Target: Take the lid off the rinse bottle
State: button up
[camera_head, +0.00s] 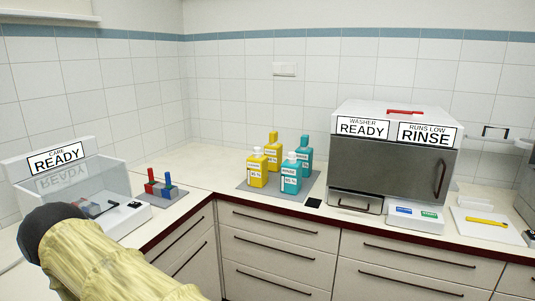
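Two teal bottles and two yellow bottles stand upright on a grey mat (247,184) in the counter corner. The front teal bottle (290,176) has a white lid (292,155) on top and a small white label, too small to read surely. The rear teal bottle (306,154) has a teal top. The front yellow bottle (257,170) has a white lid, and the rear yellow bottle (274,148) a yellow top. I cannot tell for sure from the labels which is rinse. My arm shows at the lower left, apart from the bottles; my gripper is not in view.
Right of the mat stands a washer (390,163) signed "READY" and "RUNS LOW RINSE". A clear-fronted care unit (80,182) is at left, beside red and blue items (160,185). A yellow tool (487,222) lies on a white board at right. The counter before the bottles is clear.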

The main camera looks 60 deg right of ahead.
aim_at(292, 155)
jog(key=z, duration=0.4)
jog(key=i, duration=1.1)
jog(key=z, duration=1.55)
jog(key=i, duration=0.55)
jog(key=z, duration=0.45)
